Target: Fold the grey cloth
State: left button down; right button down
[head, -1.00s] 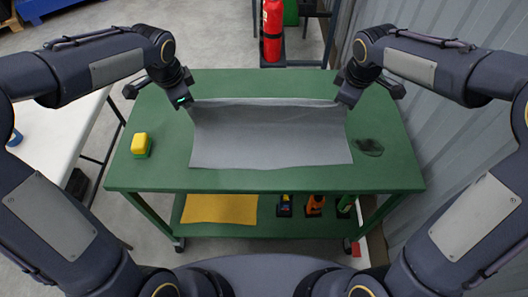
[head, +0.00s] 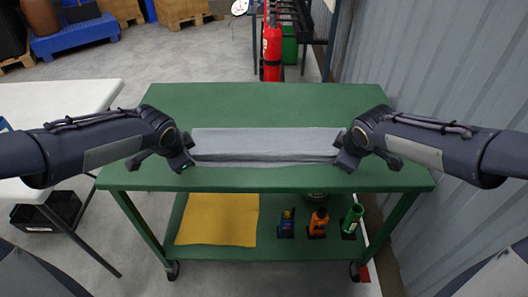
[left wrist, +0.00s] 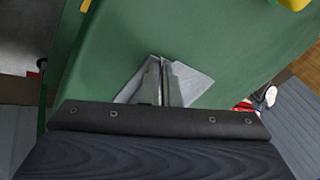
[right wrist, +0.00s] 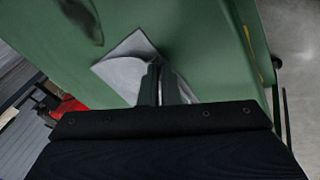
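The grey cloth (head: 265,141) lies on the green table as a narrow folded band, its layered edge facing me. My left gripper (head: 189,163) is at the cloth's left near corner, and my right gripper (head: 344,163) is at its right near corner. In the left wrist view the fingers (left wrist: 161,68) are close together with cloth (left wrist: 190,82) on both sides. In the right wrist view the fingers (right wrist: 158,72) also look closed, with a cloth corner (right wrist: 125,68) beside them. Both seem shut on the cloth; the fingertips are partly hidden in the head view.
The green table top (head: 265,103) is clear behind the cloth. A yellow object (left wrist: 292,4) shows at the left wrist view's edge. The lower shelf holds a yellow cloth (head: 218,219) and small bottles (head: 319,222).

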pick_arm(q)
jog(key=c, duration=1.3)
grip_release()
pick_arm(e)
jog(key=c, duration=1.3)
grip_release()
pick_arm(q)
jog(key=shift+r, duration=0.1)
jog(key=shift+s+r, duration=0.15)
jog(key=shift+r, duration=0.2)
pick_arm(e)
jog(key=shift+s+r, duration=0.15)
jog(key=shift+r, duration=0.25)
pick_arm(q)
jog(key=v, duration=0.6)
jog(key=s+v, duration=0.1)
jog(key=v, duration=0.3)
jog(key=shift+f, duration=0.25)
pick_arm(e)
jog(key=v, duration=0.6)
jog(key=s+v, duration=0.1)
jog(key=v, duration=0.3)
jog(key=shift+f, duration=0.25)
